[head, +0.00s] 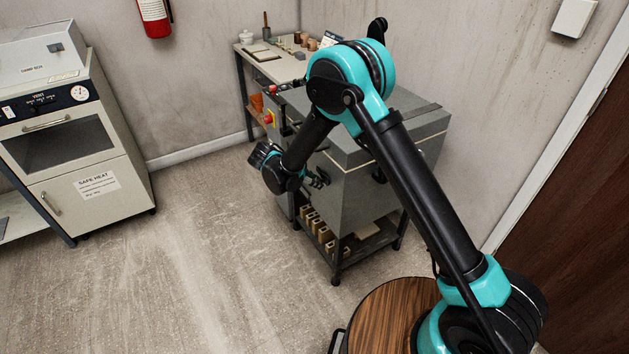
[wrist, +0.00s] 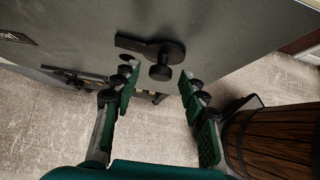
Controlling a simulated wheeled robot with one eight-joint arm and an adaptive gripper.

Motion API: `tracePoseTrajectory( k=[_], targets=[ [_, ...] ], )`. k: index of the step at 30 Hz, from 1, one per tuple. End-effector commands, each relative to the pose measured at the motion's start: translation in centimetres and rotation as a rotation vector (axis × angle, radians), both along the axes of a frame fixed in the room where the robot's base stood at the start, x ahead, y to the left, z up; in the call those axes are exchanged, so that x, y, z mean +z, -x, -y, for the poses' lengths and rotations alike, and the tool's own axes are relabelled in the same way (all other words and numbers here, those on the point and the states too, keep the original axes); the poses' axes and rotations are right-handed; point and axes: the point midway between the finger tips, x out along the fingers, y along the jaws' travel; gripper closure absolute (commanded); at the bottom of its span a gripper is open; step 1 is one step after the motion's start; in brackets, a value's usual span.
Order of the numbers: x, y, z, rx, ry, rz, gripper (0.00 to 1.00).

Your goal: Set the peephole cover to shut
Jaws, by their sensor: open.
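The peephole cover (wrist: 152,48) is a dark flat arm with a round knob on the grey face of the kiln (wrist: 215,30). In the wrist view the knob is just beyond my fingertips, roughly in line with the gap between them. My gripper (wrist: 157,80) is open, its green-padded fingers spread apart with nothing between them. I cannot tell whether the cover hides a peephole. In the head view my gripper (head: 318,179) is at the front of the grey kiln (head: 345,205), and I cannot make out the cover there.
Beneath the kiln is a shelf with several blocks (head: 318,228). A workbench (head: 262,62) stands behind it and an oven cabinet (head: 75,130) at left. The floor between them is clear.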

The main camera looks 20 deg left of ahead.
Motion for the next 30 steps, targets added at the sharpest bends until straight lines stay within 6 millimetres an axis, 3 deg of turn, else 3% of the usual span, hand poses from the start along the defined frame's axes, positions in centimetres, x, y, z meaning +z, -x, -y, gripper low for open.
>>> tracePoseTrajectory(
  k=[4, 14, 30],
  targets=[
    [0.01, 0.02, 0.00, 0.000, 0.000, 0.000, 0.59],
    [0.02, 0.03, -0.02, 0.000, 0.000, 0.000, 1.00],
    [-0.18, 0.10, -0.71, 0.001, -0.029, 0.025, 1.00]
  ],
)
